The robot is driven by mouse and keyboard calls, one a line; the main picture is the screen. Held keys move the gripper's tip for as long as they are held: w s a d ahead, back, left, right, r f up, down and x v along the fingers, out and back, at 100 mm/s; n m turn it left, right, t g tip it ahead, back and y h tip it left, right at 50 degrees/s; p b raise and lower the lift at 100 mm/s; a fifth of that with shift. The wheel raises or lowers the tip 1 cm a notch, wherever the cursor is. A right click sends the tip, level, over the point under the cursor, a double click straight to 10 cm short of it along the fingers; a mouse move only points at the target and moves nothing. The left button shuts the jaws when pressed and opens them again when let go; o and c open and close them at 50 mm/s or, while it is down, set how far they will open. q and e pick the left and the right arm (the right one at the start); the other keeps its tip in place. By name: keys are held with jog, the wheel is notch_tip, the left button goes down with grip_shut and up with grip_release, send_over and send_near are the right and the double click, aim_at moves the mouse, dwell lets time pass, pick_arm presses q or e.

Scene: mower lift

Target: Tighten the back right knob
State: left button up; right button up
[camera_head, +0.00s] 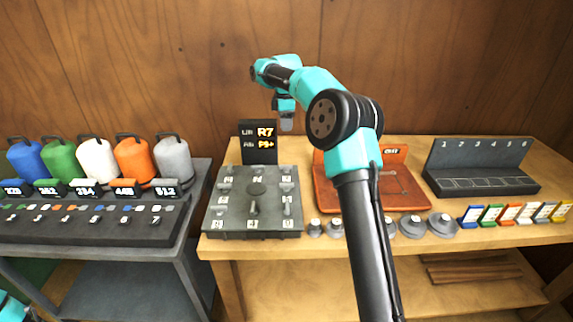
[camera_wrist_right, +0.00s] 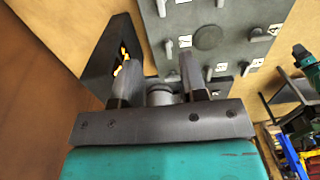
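The grey panel (camera_head: 230,224) sits on the wooden table, with several small lever-like knobs, white number labels and a round disc in the middle. The back right knob (camera_head: 286,171) is small at the panel's far right corner. My right gripper (camera_head: 287,124) hangs over the back of the panel, pointing down, above that corner and apart from it. In the right wrist view its fingers (camera_wrist_right: 158,82) are spread. A rounded grey piece shows between them; I cannot tell what it is. The panel (camera_wrist_right: 235,45) fills the upper middle there. My left gripper is out of view.
A black display (camera_head: 258,142) stands behind the panel. An orange tray (camera_head: 400,157), a dark numbered rack (camera_head: 480,160), grey weights (camera_head: 440,226) and coloured cards (camera_head: 515,213) lie to the right. A dark bench (camera_head: 190,190) with coloured canisters stands left.

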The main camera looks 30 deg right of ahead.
aim_at(286, 167)
notch_tip(286, 167, down, 17)
jog(key=shift+f, duration=0.2)
dwell(0.6)
grip_shut()
